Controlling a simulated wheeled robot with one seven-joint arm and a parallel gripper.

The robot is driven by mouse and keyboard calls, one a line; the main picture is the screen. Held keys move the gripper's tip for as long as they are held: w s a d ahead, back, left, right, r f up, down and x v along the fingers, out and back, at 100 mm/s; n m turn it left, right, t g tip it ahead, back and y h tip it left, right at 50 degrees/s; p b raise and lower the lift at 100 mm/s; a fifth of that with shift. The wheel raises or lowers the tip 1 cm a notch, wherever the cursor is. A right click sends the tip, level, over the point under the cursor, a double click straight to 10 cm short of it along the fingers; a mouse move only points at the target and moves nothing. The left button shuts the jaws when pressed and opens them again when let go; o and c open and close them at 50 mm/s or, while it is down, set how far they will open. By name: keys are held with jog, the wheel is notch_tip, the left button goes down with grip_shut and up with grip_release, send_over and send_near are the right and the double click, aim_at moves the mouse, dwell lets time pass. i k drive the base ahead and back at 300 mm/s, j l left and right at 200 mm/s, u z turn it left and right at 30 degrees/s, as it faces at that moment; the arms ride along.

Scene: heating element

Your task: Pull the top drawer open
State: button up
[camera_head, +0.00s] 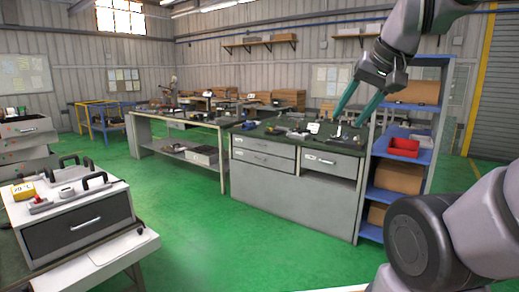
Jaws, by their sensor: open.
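My gripper (346,121) reaches in from the upper right with two long teal fingers pointing down, spread apart and empty. In the picture its tips overlap the right part of a grey workbench (290,192); I cannot tell the distance between them. The bench has an upper left drawer (263,146), a lower left drawer (262,160) and a right drawer (329,163), all looking shut. At the near left, a white box has a dark-fronted drawer (75,236) with a pale bar handle (85,224), also shut. Which drawer is the top one meant is unclear.
A blue shelf unit (368,232) with a red bin (403,147) and cardboard boxes stands right of the bench. Small items lie on the bench top. Another drawer unit (27,141) is at the far left. The green floor (190,225) in the middle is clear.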

aim_at(289, 150)
jog(key=i+u, duration=0.1)
jog(key=i, duration=2.4)
jog(key=i+z, duration=0.1)
jog(key=i, duration=0.55)
jog(key=i+j+z, duration=0.1)
jog(key=i, duration=0.55)
jog(key=i+j, duration=0.15)
jog(key=i, duration=0.5)
jog(key=z, duration=0.05)
